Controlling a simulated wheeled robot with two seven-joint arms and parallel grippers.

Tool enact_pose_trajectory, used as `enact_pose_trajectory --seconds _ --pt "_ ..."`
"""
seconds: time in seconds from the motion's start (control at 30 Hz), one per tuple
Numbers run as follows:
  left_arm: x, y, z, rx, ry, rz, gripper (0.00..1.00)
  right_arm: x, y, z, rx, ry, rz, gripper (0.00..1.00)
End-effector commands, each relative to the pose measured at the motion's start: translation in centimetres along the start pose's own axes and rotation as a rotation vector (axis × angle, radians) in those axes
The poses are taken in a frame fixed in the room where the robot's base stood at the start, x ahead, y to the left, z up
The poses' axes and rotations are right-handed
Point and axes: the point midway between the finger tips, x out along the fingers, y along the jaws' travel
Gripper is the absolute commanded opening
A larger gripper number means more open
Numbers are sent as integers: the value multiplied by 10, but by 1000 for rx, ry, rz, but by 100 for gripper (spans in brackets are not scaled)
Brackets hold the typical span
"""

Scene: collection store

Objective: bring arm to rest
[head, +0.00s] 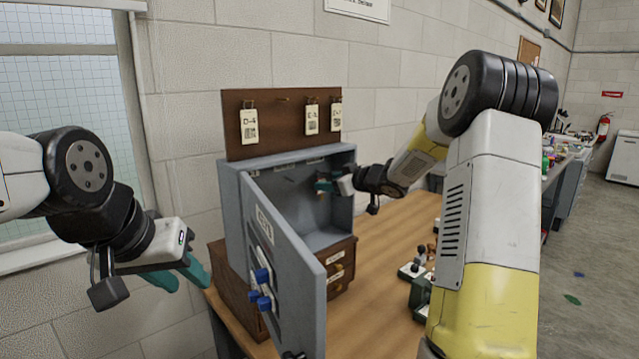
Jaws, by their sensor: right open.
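My right arm reaches in from the right across the table. Its gripper (325,186) is open, with its teal fingers inside the mouth of the grey metal cabinet (230,200). I see nothing held in it. My left gripper (182,276) hangs at the left, in front of the wall and left of the cabinet door. Its teal fingers point down to the right, and I cannot tell how far apart they are. The cabinet door (285,270) stands wide open toward me, with blue knobs (262,288) on its face.
Small dark items (415,265) stand on the table near my right arm. Floor at the right is mostly clear.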

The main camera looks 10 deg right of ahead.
Motion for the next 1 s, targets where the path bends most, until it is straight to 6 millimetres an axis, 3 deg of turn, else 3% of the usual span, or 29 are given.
enact_pose_trajectory --seconds 0.2,0.4,0.57,0.67,0.77,0.87,1.0 --pt "0 0 0 0 0 0 36 -40 1 0 -1 -1 3 57" --pt "0 0 0 0 0 0 36 -61 0 -1 -1 -2 7 57" --pt "0 0 0 0 0 0 36 -82 6 -20 1 -39 114 57" --pt "0 0 0 0 0 0 36 -113 10 -37 25 -101 250 57" --pt "0 0 0 0 0 0 36 -158 1 -41 90 -196 378 57" --pt "0 0 0 0 0 0 36 -206 -25 -32 185 -302 452 57" --pt "0 0 0 0 0 0 36 -270 -88 -4 347 -462 448 57"
